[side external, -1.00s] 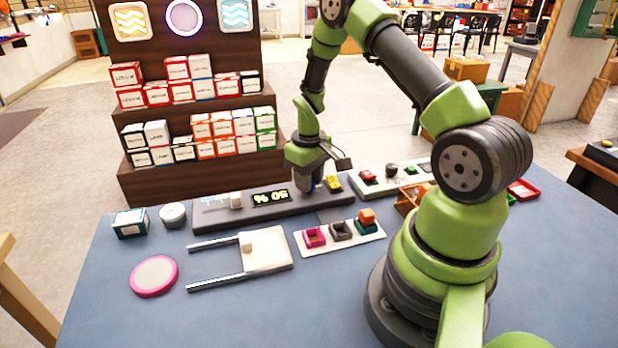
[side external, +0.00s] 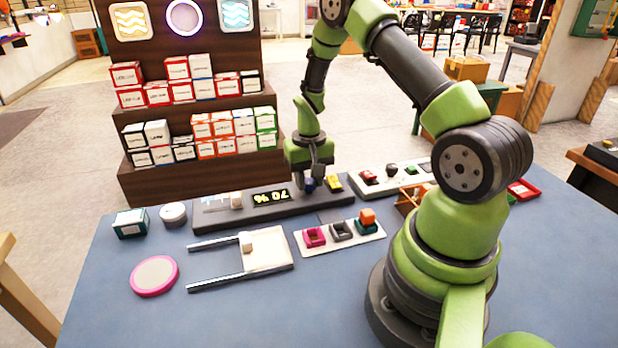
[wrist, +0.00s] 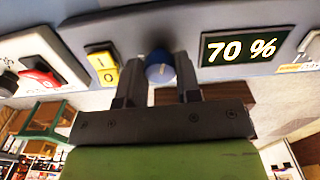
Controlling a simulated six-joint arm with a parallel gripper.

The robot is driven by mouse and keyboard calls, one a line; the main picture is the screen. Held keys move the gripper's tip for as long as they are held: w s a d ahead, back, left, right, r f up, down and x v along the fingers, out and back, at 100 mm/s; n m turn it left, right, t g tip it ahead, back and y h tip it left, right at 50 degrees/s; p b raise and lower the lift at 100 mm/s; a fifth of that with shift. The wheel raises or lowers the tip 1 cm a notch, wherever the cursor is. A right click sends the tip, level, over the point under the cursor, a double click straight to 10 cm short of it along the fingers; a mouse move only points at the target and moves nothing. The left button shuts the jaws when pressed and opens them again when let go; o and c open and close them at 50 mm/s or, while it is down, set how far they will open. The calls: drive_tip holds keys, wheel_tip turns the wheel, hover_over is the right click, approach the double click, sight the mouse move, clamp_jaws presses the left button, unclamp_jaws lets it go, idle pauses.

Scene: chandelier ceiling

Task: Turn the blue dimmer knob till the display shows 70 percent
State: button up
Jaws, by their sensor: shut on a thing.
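The blue dimmer knob (wrist: 160,70) sits on the dark grey panel (wrist: 185,30) in the wrist view. My gripper (wrist: 160,78) has its two fingers on either side of the knob, shut on it. In the side external view my gripper (side external: 309,184) points down at the panel, and the blue knob (side external: 310,186) shows only partly between the fingers. The display (wrist: 239,46) reads 70 % in yellow digits; it also reads 70 % in the side view (side external: 271,197).
A yellow rocker switch (wrist: 103,68) is close beside one finger. A white panel (side external: 392,178) with red, black and green controls stands to the right.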

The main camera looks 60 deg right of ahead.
sight(309, 181)
drive_tip(key=o, duration=0.9)
drive_tip(key=shift+r, duration=0.1)
wheel_tip(309, 181, up, 10)
drive_tip(key=shift+f, duration=0.1)
drive_tip(key=a+r+n+t, duration=0.1)
drive_tip(key=a+r+t, duration=0.1)
drive_tip(key=a+r, duration=0.5)
drive_tip(key=s+a+r+n+t, duration=0.1)
drive_tip(key=s+a+r, duration=0.2)
drive_tip(key=s+a, duration=0.1)
drive_tip(key=s+a+r+n+t+y, duration=0.1)
drive_tip(key=s+a+r+t, duration=0.1)
drive_tip(key=s+a+r, duration=0.2)
drive_tip(key=s+a+r+n+t+y, duration=0.1)
drive_tip(key=s+a+r+t, duration=0.1)
drive_tip(key=s, duration=0.4)
drive_tip(key=shift+a+r, duration=0.85)
drive_tip(key=shift+a, duration=0.25)
